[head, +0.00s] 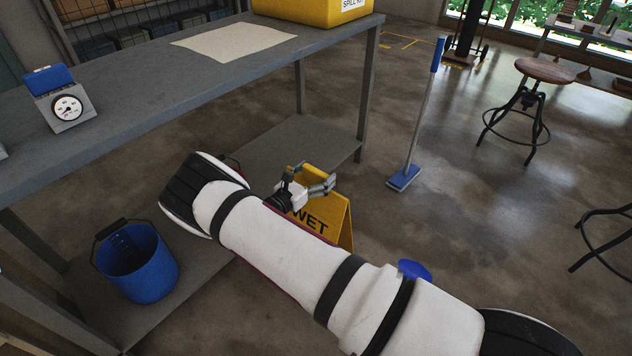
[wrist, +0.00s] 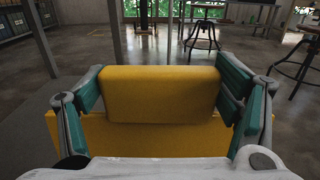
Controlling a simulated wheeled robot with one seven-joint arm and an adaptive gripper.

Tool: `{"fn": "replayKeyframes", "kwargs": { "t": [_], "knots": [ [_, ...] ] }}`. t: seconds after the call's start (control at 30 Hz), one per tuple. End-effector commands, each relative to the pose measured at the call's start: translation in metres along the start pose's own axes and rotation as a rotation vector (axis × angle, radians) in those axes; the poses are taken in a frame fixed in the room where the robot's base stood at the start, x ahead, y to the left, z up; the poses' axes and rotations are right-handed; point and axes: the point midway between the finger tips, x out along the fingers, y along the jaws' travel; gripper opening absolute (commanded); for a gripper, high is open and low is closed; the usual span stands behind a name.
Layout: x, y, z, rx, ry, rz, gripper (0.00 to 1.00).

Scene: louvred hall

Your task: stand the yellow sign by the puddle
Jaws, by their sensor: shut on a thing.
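The yellow sign (head: 339,214), with dark lettering reading "WET", stands beyond my forearm near the bench's end. My arm hides part of it, and I cannot tell whether its feet touch the floor. My gripper (head: 312,189) is shut on its upper part. In the wrist view the sign's top (wrist: 175,92) sits between the two green-padded fingers of the gripper (wrist: 165,95), with a wider yellow panel below. The floor has dark glossy patches, but I cannot pick out the puddle for certain.
A grey bench (head: 150,88) with a lower shelf stands at left; a blue bucket (head: 140,265) is on that shelf. A blue floor brush (head: 405,178) stands upright right of the sign. Stools (head: 544,70) are at right. A blue rounded thing (head: 414,269) shows behind my arm.

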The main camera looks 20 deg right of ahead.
Motion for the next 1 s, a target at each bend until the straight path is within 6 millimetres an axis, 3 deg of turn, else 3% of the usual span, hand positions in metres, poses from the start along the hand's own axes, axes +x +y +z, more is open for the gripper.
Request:
{"fn": "replayKeyframes", "kwargs": {
  "t": [0.27, 0.6, 1.0],
  "knots": [
    [0.012, 0.008, -0.001, 0.001, -0.003, 0.000, 0.21],
    [0.010, 0.007, -0.034, 0.001, -0.003, 0.000, 0.21],
    [0.010, 0.007, -0.036, 0.002, -0.004, 0.000, 0.21]
  ]
}}
